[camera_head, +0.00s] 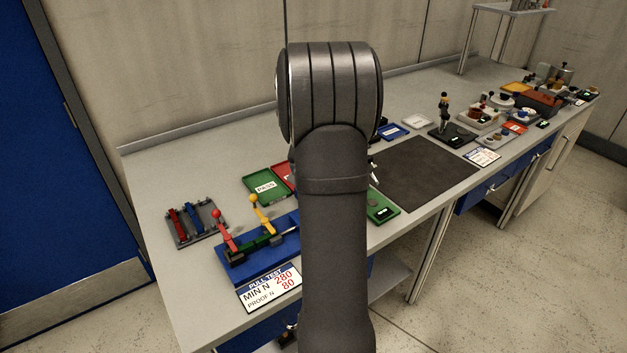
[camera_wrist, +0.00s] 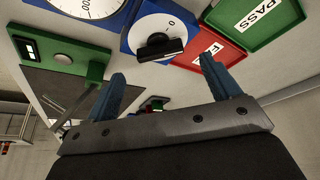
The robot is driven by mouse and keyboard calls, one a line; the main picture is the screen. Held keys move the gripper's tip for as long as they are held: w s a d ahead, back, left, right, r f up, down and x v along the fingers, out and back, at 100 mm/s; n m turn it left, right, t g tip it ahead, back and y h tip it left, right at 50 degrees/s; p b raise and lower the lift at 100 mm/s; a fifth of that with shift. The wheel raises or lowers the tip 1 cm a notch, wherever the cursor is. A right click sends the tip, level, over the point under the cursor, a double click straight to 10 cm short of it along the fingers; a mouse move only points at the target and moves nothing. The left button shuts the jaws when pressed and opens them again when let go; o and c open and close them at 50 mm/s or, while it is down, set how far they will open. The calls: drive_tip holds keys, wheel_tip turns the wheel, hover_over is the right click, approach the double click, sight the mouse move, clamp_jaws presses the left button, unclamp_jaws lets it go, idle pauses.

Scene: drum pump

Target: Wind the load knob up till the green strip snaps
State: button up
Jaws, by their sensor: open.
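The load knob (camera_wrist: 160,47) is a black bar grip on a white dial marked 0, set on a blue base, in the wrist view. My gripper (camera_wrist: 161,68) is open, its two blue fingers spread and empty. The knob appears between and beyond the fingertips, apart from them. In the head view my arm hides the gripper and the knob. The pull tester (camera_head: 262,262) has a blue base with a red-handled lever (camera_head: 221,228) and a yellow-handled lever (camera_head: 263,214). A dark green piece, perhaps the strip, shows between them; its condition cannot be told.
A white gauge (camera_wrist: 85,8) sits beside the knob. A red FAIL tray (camera_wrist: 212,52) and green PASS tray (camera_wrist: 262,40) are close by. A green unit (camera_wrist: 62,57) has a small display. A rack (camera_head: 185,225) holds red and blue strips. A dark mat (camera_head: 425,175) lies clear.

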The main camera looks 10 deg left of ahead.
drive_tip(key=shift+x, duration=2.3)
drive_tip(key=c, duration=1)
